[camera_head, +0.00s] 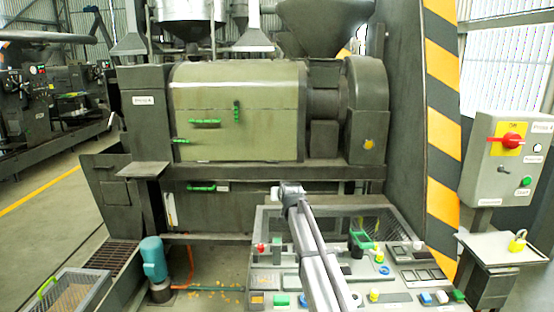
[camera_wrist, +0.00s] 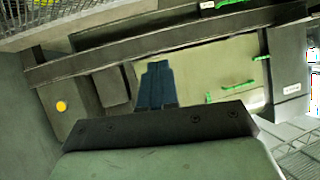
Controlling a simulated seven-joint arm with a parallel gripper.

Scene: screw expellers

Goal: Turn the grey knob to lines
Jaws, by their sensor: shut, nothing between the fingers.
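A grey control box (camera_head: 506,158) is mounted at the right in the head view. A small dark grey knob (camera_head: 503,169) sits on its face, below a red rotary switch (camera_head: 513,141) on a yellow plate. The knob's markings are too small to read. The end of my arm is in front of the green-panelled machine, well left of the box and apart from it. In the wrist view my gripper (camera_wrist: 157,68) has its dark blue fingers together, empty, in front of the machine. The grey knob does not show in the wrist view.
The green machine (camera_head: 238,105) with green handles fills the middle. A sloping console (camera_head: 400,270) with buttons and a mesh guard lies below my arm. A yellow-and-black striped post (camera_head: 442,130) stands between machine and box. A small stand (camera_head: 490,248) with a yellow padlock (camera_head: 518,241) is below the box.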

